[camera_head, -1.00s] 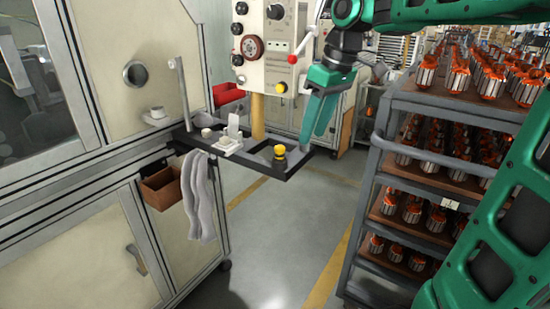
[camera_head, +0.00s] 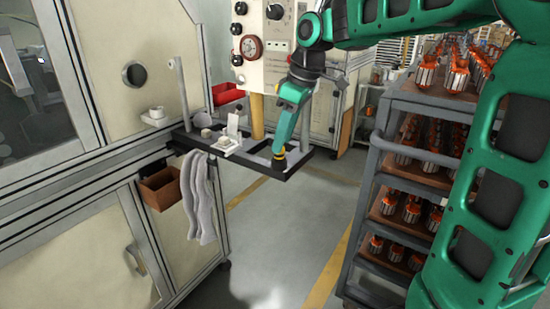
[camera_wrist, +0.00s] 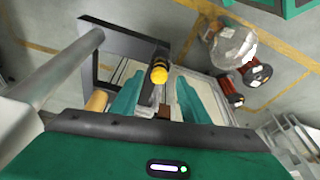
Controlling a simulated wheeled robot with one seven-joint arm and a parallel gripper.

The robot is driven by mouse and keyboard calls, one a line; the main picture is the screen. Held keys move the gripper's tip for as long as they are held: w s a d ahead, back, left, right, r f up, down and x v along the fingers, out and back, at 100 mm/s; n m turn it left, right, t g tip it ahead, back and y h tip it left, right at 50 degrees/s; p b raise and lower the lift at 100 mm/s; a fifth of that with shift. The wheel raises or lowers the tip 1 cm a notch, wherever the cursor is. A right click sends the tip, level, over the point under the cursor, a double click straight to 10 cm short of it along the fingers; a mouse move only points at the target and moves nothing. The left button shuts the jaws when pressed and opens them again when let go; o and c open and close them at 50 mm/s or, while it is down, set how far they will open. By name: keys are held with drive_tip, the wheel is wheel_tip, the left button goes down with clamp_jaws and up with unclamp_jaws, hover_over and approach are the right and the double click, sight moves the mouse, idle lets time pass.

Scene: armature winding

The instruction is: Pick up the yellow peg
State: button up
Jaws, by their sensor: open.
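The yellow peg (camera_wrist: 159,72) has a rounded yellow top on a dark lower body. In the wrist view it stands between the two teal fingers of my gripper (camera_wrist: 160,98), near their tips, with a gap seen on the left side. In the head view my gripper (camera_head: 281,146) points down onto the outer end of the dark tray shelf (camera_head: 296,166). There the peg (camera_head: 280,155) shows only partly below the fingers. My gripper is open around the peg. I cannot tell whether a finger touches it.
White parts (camera_head: 226,143) sit on the shelf left of my gripper. An upright grey post (camera_head: 182,95) stands at the shelf's left. A brown box (camera_head: 160,188) and grey cloth (camera_head: 199,196) hang below. A rack (camera_head: 376,170) of orange-topped armatures stands to the right.

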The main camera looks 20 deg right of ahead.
drive_tip(key=shift+x, duration=1.5)
drive_tip(key=shift+d, duration=0.15)
clamp_jaws()
drive_tip(key=shift+r, duration=1.75)
drive_tip(key=s+d, duration=1)
drive_tip(key=s, duration=0.4)
drive_tip(key=shift+s+d, duration=0.25)
drive_tip(key=shift+s, duration=0.05)
